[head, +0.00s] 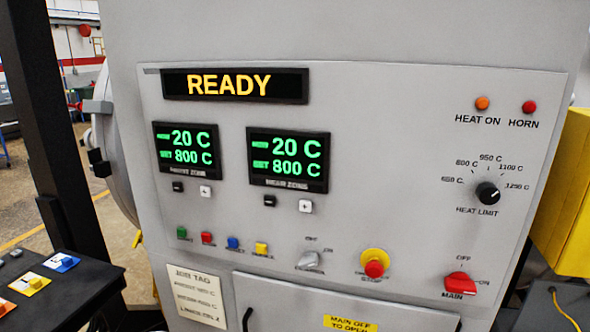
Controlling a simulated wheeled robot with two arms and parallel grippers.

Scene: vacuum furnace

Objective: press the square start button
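The display (235,86) above reads READY. Neither of my grippers is in view, and nothing touches the buttons.
Two zone displays (288,160) show 20 C and 800 C. A grey selector (310,260), a mushroom stop button (375,265) and a red main switch (460,284) are right of the buttons. A dark post (55,120) and black table (75,292) stand left.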

